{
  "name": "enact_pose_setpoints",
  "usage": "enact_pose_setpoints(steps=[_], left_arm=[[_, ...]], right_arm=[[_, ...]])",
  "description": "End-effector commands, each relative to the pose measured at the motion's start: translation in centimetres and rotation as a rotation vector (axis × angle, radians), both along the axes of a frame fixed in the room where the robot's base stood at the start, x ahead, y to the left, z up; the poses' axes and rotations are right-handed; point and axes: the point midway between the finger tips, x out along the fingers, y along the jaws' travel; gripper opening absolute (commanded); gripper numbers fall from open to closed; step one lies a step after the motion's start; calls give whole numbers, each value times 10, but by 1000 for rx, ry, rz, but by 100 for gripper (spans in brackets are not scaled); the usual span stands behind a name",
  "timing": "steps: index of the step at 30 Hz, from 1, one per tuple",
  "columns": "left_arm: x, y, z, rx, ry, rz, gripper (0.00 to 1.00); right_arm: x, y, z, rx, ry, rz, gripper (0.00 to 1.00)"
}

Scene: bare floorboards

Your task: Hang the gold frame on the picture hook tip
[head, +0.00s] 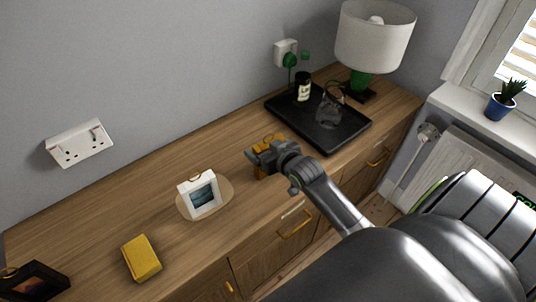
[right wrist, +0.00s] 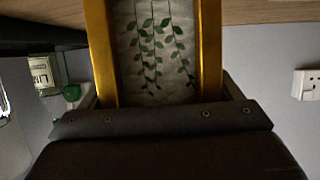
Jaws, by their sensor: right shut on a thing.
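The gold frame (right wrist: 210,55) is in my right gripper (head: 262,158). In the right wrist view its two gold side bars flank a grey picture with green hanging leaves. The dark jaw (right wrist: 160,120) lies across the frame there. In the head view the gripper covers most of the frame, and only small gold parts (head: 262,173) show around it, over the wooden sideboard (head: 130,195). I cannot tell whether the frame touches the sideboard. I cannot make out the picture hook in either view. My left gripper is not in view.
A black tray (head: 340,138) holds a dark jar (head: 302,87) and a clear object (head: 328,112). A lamp (head: 372,40) stands behind. A white frame (head: 187,198) stands on an oval board (head: 222,200). A yellow block (head: 141,258) and a black frame (head: 55,283) lie left.

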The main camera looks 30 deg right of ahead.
Motion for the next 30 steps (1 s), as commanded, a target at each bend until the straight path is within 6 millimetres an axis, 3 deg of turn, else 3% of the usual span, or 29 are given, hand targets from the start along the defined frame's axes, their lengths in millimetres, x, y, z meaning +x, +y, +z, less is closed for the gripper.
enact_pose_setpoints(steps=[5, 18, 23, 30], left_arm=[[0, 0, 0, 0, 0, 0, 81], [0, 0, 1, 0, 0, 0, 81], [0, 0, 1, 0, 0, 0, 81], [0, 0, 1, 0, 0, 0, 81]], right_arm=[[1, 0, 9, -1, -3, 1, 57], [1, 0, 89, -3, -5, 2, 57], [0, 0, 100, -1, -3, 1, 57], [0, 0, 101, 0, -1, 1, 57]])
